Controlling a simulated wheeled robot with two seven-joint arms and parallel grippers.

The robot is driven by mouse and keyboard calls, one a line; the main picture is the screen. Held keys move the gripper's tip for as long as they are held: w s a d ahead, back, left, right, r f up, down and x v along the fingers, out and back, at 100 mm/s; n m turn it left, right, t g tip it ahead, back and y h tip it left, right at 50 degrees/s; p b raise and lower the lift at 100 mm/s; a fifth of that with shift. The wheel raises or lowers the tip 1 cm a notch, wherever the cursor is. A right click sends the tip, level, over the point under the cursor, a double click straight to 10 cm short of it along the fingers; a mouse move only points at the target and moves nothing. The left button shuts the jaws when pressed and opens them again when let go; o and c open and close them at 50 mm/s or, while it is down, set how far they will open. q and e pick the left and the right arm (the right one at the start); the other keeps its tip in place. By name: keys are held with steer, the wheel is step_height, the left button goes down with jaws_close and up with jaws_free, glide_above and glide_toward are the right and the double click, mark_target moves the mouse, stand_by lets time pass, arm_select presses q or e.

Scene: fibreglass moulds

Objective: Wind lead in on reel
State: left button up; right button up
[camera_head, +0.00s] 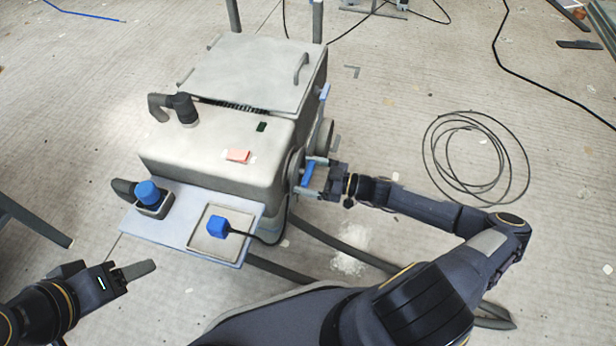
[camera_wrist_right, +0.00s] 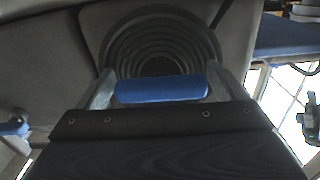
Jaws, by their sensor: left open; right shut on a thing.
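A grey box-shaped machine (camera_head: 215,140) stands on the floor, with a round reel (camera_head: 295,168) on its right side. The reel's dark concentric rings (camera_wrist_right: 120,45) fill the upper middle of the right wrist view. My right gripper (camera_head: 313,177) is shut on a blue handle (camera_head: 308,173) at the reel; the handle lies between both fingers in the right wrist view (camera_wrist_right: 162,90). A black lead (camera_head: 262,239) runs from a blue plug (camera_head: 217,226) in the front tray toward the machine's right side. My left gripper (camera_head: 125,274) is open and empty at lower left.
A blue-topped fitting (camera_head: 148,193) stands on the machine's front shelf (camera_head: 180,216). A dark elbow pipe (camera_head: 182,108) and a pink label (camera_head: 238,156) are on top. A loose black cable coil (camera_head: 478,155) lies on the floor at right.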

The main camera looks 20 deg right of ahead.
steer(key=shift+d+f+n, duration=0.1)
steer(key=shift+n, duration=0.2)
stand_by(0.4)
steer(key=o, duration=1.1)
steer(key=p+v, duration=0.1)
steer(key=v, duration=0.6)
steer(key=shift+s+d, duration=0.25)
steer(key=shift+d, duration=0.1)
